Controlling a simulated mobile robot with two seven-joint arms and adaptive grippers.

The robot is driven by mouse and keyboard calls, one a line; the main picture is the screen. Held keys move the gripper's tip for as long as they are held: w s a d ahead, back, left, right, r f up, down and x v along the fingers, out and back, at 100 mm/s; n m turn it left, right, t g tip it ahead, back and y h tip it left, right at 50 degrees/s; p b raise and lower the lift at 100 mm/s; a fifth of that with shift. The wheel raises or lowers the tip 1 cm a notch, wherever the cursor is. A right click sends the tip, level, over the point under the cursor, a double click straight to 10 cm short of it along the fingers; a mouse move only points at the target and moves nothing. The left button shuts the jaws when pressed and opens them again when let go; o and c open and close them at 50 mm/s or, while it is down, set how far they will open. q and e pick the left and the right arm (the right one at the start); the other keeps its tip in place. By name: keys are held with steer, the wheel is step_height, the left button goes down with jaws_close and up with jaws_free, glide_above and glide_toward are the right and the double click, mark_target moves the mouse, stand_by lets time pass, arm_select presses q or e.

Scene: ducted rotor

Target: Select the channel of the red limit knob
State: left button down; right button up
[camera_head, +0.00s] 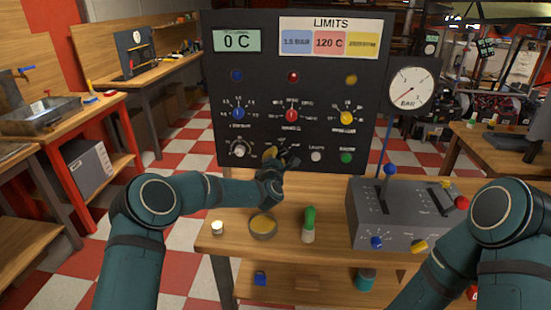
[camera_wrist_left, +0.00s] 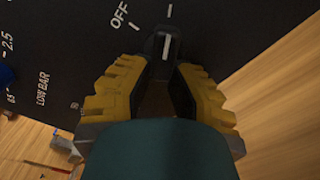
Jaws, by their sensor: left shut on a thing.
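The black panel (camera_head: 220,90) stands upright at the back of the table. Its red knob (camera_head: 291,115) is in the middle, under a red lamp (camera_head: 293,76). The limits card (camera_head: 328,38) has a red field reading 120 C, and the display (camera_head: 237,40) reads 0 C. My left gripper (camera_head: 281,158) is at the panel, below the red knob. In the left wrist view its yellow-padded fingers (camera_wrist_left: 165,75) are shut on a black selector knob (camera_wrist_left: 167,44) with a white pointer line. An OFF mark is beside the knob. Other markings are hidden by the gripper.
A blue knob (camera_head: 238,113) and a yellow knob (camera_head: 347,118) flank the red one. A pale knob (camera_head: 240,149) is at lower left. A bowl (camera_head: 263,226), a green-topped thing (camera_head: 309,224) and a grey lever box (camera_head: 400,215) stand on the table (camera_head: 285,253).

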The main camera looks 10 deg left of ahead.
arm_select(q)
steer(key=c, duration=0.9)
jaws_free()
steer(key=shift+o, duration=0.2)
steer(key=s, duration=1.2)
